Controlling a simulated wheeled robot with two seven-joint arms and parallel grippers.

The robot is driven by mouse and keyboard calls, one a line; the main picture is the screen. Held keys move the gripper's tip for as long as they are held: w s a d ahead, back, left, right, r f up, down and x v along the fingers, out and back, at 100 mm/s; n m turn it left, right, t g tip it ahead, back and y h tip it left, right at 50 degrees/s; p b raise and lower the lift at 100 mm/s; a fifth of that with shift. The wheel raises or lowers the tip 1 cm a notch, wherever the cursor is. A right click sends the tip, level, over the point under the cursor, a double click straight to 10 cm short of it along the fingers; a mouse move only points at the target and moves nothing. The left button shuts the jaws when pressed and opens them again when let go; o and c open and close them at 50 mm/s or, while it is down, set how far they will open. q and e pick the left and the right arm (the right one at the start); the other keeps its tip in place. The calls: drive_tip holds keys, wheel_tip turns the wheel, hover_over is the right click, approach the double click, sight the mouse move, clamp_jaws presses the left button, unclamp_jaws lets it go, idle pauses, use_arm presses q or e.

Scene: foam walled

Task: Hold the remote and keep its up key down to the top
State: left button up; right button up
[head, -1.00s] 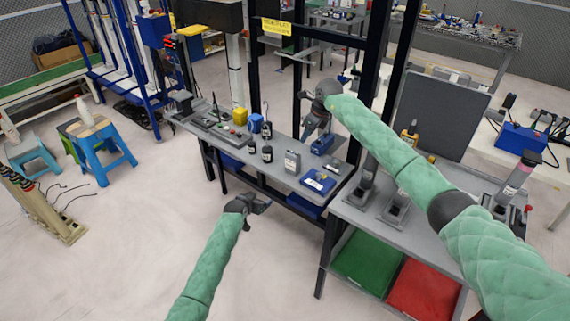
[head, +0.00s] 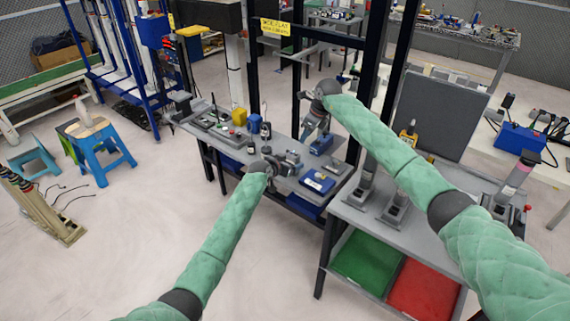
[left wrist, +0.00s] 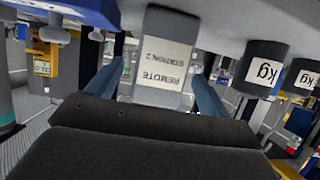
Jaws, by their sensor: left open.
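The grey remote (head: 293,157) stands on the bench, partly hidden by my left gripper (head: 277,168) in the head view. In the left wrist view, which is upside down, the remote (left wrist: 165,50) shows a white label reading "REMOTE STATION 2". My left gripper (left wrist: 157,88) is open there, with one finger on each side of the remote and gaps left. I cannot tell how far the fingers reach along it. The up key is not visible. My right gripper (head: 309,98) is above the back of the bench; its fingers are too unclear to read.
Dark weights marked "kg" (left wrist: 265,68) stand beside the remote. A dark post (head: 350,120) rises behind. The floor in front is clear.

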sight(294, 159)
use_arm(q)
drive_tip(key=shift+x, duration=2.1)
drive_tip(key=shift+c, duration=0.2)
drive_tip(key=c, duration=1.1)
use_arm(e)
clamp_jaws()
